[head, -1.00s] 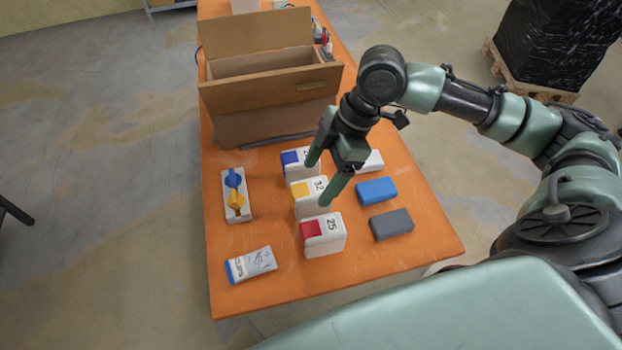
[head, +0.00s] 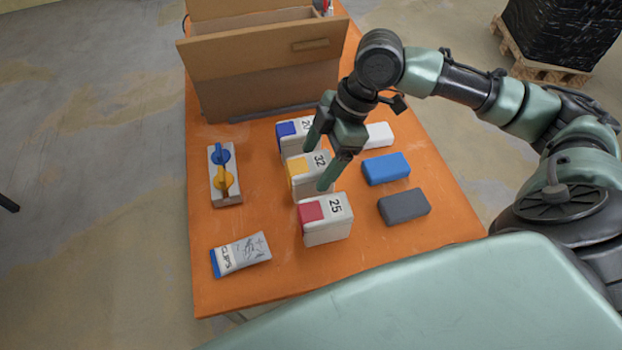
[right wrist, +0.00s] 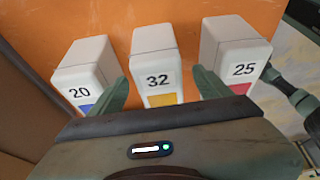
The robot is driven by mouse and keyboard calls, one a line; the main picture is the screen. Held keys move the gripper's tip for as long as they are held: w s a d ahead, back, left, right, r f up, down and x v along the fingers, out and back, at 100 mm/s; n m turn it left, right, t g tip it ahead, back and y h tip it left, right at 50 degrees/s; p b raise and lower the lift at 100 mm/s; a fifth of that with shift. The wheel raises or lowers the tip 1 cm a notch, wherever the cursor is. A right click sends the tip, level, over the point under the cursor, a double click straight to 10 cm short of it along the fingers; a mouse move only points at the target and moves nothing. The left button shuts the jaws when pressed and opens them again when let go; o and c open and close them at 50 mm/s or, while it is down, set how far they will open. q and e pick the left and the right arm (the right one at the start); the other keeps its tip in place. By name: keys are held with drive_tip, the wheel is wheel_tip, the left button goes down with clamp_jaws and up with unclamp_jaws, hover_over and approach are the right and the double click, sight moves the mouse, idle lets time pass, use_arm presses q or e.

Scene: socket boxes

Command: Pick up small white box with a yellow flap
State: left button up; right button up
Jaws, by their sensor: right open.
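The small white box with a yellow flap (head: 306,179), marked 32, stands on the orange table between two similar boxes. It also shows in the right wrist view (right wrist: 156,65), upright and centred between the fingers. My right gripper (head: 322,166) is open and empty, with its fingers pointing down close to the yellow-flap box. In the right wrist view the fingers (right wrist: 160,92) are to either side of the box's flap end, and I cannot tell if they touch it. My left gripper is not in view.
A white box with a blue flap (head: 290,137), marked 20, and one with a red flap (head: 327,220), marked 25, stand close on either side. Blue (head: 386,169), grey (head: 404,206) and white (head: 378,135) blocks lie to the right. A large cardboard box (head: 265,85) is behind.

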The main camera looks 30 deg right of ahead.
drive_tip(key=p+x, duration=0.1)
drive_tip(key=x, duration=0.6)
drive_tip(key=shift+f, duration=0.1)
drive_tip(key=c, duration=1.7)
clamp_jaws()
drive_tip(key=shift+w, duration=0.1)
